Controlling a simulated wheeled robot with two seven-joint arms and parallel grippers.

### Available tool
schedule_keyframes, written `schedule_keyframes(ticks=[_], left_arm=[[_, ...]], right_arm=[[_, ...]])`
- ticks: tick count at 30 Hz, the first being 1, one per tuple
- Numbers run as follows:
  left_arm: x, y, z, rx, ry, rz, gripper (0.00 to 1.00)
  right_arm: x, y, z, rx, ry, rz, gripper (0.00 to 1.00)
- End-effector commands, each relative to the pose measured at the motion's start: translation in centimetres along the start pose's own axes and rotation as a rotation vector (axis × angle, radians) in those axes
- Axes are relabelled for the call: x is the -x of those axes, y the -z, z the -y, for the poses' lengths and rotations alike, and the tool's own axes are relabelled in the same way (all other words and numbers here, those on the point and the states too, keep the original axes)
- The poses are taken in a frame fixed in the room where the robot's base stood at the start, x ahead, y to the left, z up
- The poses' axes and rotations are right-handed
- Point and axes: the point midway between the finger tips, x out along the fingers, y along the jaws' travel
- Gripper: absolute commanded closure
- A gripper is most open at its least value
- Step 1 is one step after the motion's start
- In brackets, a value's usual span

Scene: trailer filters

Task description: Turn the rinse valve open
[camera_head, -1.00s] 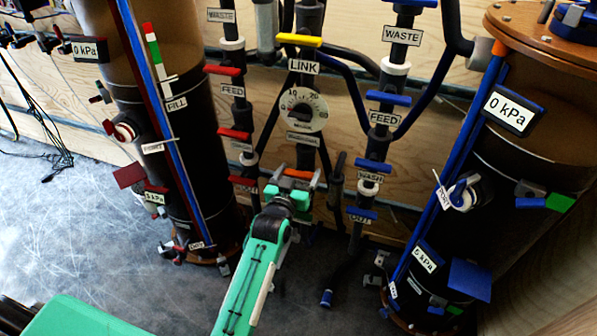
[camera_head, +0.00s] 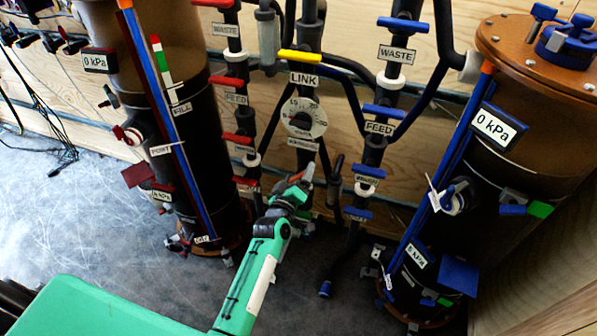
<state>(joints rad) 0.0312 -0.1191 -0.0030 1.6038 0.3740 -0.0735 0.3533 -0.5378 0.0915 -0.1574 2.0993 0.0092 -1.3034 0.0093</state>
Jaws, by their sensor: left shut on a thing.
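My left gripper (camera_head: 298,182) is shut on this handle. The gripper hides the valve body and the handle's lower part. I see no readable rinse label there; a small label (camera_head: 303,144) under the dial is too blurred to read. My right gripper is not in view.
A yellow LINK handle (camera_head: 299,57) is above the dial. Red handles (camera_head: 237,138) line the left pipe and blue handles (camera_head: 370,171) the right pipe, close to my arm. Large tanks stand at left (camera_head: 201,120) and right (camera_head: 470,160). Floor (camera_head: 70,215) at left is mostly clear.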

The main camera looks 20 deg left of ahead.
Motion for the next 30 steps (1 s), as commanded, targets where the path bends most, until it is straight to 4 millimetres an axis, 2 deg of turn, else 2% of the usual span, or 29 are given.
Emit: schedule_keyframes(ticks=[12, 21, 30], left_arm=[[0.0, 0.1, 0.0, 0.389, -0.001, 0.0, 0.43], [0.0, 0.0, 0.2, 0.605, -0.001, -0.001, 0.43], [0.0, 0.0, 0.2, 0.717, -0.001, -0.001, 0.43]], right_arm=[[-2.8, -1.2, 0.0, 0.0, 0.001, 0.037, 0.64], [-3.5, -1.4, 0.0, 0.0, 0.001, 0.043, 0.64], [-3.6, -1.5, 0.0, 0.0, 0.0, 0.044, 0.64]])
